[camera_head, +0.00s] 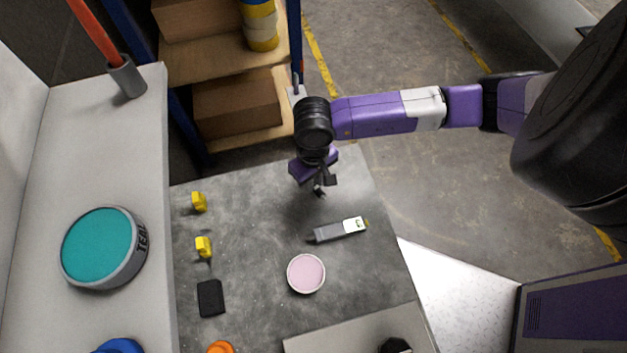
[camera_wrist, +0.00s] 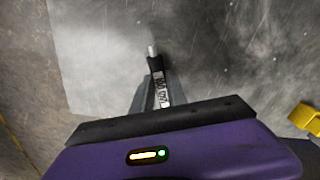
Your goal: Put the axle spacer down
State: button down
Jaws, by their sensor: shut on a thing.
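My gripper (camera_head: 321,188) is over the far right part of the grey worktop, pointing down. In the wrist view my gripper (camera_wrist: 154,85) is shut on a small slim thing, taken to be the axle spacer (camera_wrist: 152,50). Only a pale tip shows clearly beyond the dark fingertips; the rest is mostly hidden between the fingers. In the head view the held thing is too small and dark to tell apart from the fingers. I cannot tell whether it touches the worktop.
On the worktop (camera_head: 260,210) lie a grey tool with a green-white label (camera_head: 338,230), a pink round dish (camera_head: 306,273), two yellow pieces (camera_head: 199,201) and a black block (camera_head: 211,298). Bare surface surrounds the gripper.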

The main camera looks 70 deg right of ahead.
jog(key=shift+f, duration=0.2)
jog(key=c, duration=1.3)
grip_release()
jog(key=shift+r, duration=0.15)
notch_tip(320, 180, up, 12)
jog(key=shift+r+p, duration=0.1)
jog(key=shift+p, duration=0.5)
